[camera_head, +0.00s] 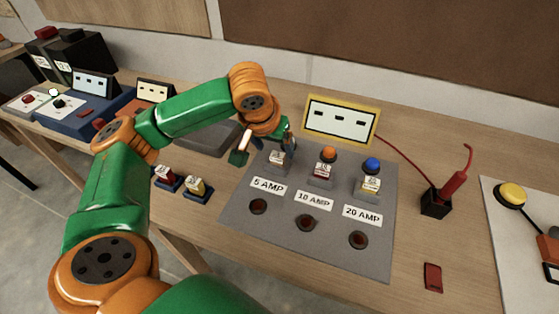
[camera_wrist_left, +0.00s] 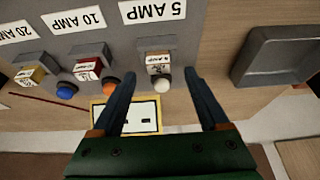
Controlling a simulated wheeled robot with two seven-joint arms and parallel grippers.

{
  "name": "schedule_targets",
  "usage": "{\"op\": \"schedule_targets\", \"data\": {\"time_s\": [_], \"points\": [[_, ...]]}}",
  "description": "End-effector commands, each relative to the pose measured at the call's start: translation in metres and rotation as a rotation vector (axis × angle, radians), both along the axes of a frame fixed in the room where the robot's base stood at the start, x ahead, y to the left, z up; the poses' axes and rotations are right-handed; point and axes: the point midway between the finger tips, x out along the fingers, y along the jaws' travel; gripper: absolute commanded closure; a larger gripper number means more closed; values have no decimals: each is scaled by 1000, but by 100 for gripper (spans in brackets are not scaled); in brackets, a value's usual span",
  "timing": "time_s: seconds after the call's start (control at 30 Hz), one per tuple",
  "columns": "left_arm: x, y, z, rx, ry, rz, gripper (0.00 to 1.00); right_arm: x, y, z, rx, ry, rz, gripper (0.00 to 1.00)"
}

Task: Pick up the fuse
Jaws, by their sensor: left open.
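The grey fuse panel (camera_head: 290,205) has labels 5 AMP, 10 AMP and 20 AMP. A small labelled fuse (camera_head: 278,158) sits in the holder by the 5 AMP label; it also shows in the left wrist view (camera_wrist_left: 158,66). Similar fuses sit at the 10 AMP (camera_head: 322,170) and 20 AMP (camera_head: 370,184) positions. My left gripper (camera_head: 265,150) is open at the far edge of the panel. In the left wrist view its fingers (camera_wrist_left: 162,82) are spread either side of the 5 AMP fuse and a white button, with nothing held. My right gripper is out of view.
Two fuses in blue holders (camera_head: 197,188) stand left of the panel. A grey tray (camera_head: 207,138) lies behind them. A yellow-framed display (camera_head: 341,120) stands behind the panel. A red probe (camera_head: 453,185) stands in a black holder at right, and a red piece (camera_head: 432,277) lies nearby.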

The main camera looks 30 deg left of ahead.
Motion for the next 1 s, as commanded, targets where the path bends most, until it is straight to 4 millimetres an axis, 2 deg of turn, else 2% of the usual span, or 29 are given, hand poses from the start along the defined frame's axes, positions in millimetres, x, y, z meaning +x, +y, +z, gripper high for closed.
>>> {"op": "schedule_targets", "data": {"time_s": [0.1,0.2,0.4,0.47,0.7,1.0], "points": [[6,0,-22,0,5,0,22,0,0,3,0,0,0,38],[11,1,-32,0,2,0,22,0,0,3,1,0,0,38],[12,1,-33,0,0,-1,22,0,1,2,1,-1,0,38],[12,1,-33,0,0,-1,36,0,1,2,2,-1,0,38],[11,1,-33,0,0,-1,100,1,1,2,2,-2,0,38],[12,1,-30,0,-1,-1,100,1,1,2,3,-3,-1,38]]}}
